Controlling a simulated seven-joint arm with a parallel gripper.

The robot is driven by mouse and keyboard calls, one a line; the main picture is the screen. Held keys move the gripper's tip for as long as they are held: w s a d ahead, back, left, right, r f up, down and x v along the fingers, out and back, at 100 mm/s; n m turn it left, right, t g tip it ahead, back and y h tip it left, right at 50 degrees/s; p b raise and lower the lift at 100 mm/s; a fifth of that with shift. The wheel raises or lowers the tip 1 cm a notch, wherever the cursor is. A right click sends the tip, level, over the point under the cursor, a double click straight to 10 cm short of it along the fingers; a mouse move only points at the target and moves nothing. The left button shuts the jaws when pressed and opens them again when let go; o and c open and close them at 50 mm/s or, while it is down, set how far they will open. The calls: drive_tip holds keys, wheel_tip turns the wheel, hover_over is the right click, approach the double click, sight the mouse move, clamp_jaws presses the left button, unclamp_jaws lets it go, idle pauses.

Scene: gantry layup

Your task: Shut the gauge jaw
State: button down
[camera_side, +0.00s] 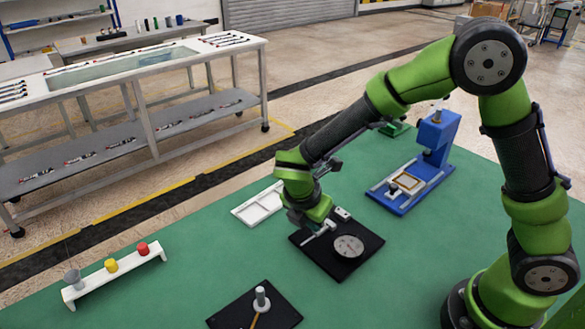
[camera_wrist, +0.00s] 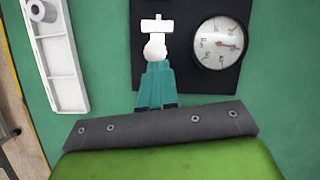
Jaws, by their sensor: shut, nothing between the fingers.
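The gauge is a black plate (camera_side: 352,264) with a round white dial (camera_side: 348,246) on the green table. In the wrist view the dial (camera_wrist: 219,43) shows at upper right with a red needle. Left of the dial is a white T-shaped jaw piece (camera_wrist: 157,24) with a rounded white end (camera_wrist: 154,49). In the side view a white bar (camera_side: 322,231) lies across the plate below my wrist. My gripper (camera_wrist: 155,67) is shut and empty, its teal fingertips right at the rounded end. I cannot tell whether they touch it.
A blue stand (camera_side: 432,140) is behind the gauge at right. A white two-part tray (camera_side: 250,212) lies behind it at left. A white rack (camera_side: 118,272) with grey, yellow and red pieces stands at left. Another black plate (camera_side: 232,312) with a peg is at front. Green table is clear between.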

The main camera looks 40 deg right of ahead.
sight(328, 226)
drive_tip(key=shift+d, duration=1.6)
drive_tip(key=shift+f, duration=0.1)
drive_tip(key=shift+s, duration=0.1)
drive_tip(key=a, duration=0.3)
drive_tip(key=a+r, duration=0.1)
drive_tip(key=shift+s+a, duration=0.35)
drive_tip(key=w+v, duration=0.1)
drive_tip(key=v, duration=0.8)
drive_tip(key=s+d+r+m+t+y, duration=0.3)
drive_tip(key=s+d+r+m, duration=0.2)
drive_tip(key=m, duration=0.7)
drive_tip(key=s+d+r+m+t+y, duration=0.3)
drive_tip(key=s+d+r+m, duration=0.2)
drive_tip(key=s+m, duration=0.3)
drive_tip(key=d+m, duration=0.1)
drive_tip(key=m, duration=0.3)
drive_tip(key=shift+r, duration=0.25)
